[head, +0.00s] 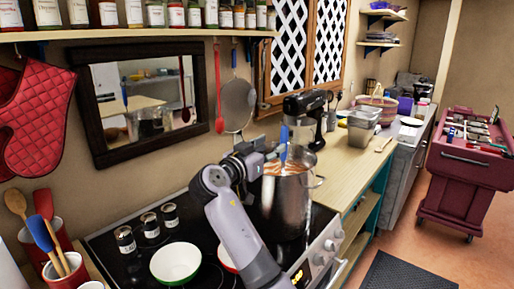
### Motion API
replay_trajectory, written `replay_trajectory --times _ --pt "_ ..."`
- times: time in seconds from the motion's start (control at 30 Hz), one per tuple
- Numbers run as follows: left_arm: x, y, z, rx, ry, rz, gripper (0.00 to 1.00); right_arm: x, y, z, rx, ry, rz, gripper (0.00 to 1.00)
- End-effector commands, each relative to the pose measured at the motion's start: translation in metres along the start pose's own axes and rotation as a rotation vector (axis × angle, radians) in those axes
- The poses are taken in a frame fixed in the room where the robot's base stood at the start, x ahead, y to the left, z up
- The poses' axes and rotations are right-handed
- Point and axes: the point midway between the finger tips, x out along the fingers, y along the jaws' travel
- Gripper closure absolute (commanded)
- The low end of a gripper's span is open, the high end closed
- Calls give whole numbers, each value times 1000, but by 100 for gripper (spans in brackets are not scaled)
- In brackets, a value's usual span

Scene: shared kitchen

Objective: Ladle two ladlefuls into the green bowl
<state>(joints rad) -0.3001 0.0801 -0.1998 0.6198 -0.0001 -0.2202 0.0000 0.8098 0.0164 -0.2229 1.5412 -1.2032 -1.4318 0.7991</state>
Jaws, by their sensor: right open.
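A steel pot (296,207) with reddish-orange contents stands at the back right of the black stove. A ladle with a blue handle (284,136) stands upright in the pot; its lower end is hidden. The green bowl (176,263), green outside and white inside, sits on the stove's front left and looks empty. My right gripper (268,153) is open at the pot's left rim, close to the ladle handle; I cannot tell whether it touches it. My left gripper is not in view.
A red-rimmed bowl (228,258) is partly hidden behind my right arm. Several small dark jars (149,225) stand on the stove behind the green bowl. A black coffee machine (306,118) stands behind the pot. Utensil crocks (68,277) are at left, and a red cart (465,165) at right.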

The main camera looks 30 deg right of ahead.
Motion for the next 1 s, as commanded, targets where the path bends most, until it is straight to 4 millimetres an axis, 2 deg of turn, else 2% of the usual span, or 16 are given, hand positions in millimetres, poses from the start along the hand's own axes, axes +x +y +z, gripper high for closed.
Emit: replay_trajectory --times 0.03,0.2,0.4,0.6,0.9,1.0 --pt "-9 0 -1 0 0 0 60 11 1 -5 -4 2 4 58" --pt "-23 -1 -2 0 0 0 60 44 1 -5 -4 1 2 58" --pt "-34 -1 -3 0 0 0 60 74 0 -3 -4 0 1 58" --pt "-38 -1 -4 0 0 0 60 88 0 -1 -2 0 1 58" --pt "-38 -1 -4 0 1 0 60 90 0 0 -1 0 0 58" --pt "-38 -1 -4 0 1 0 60 89 0 0 -1 0 0 64"
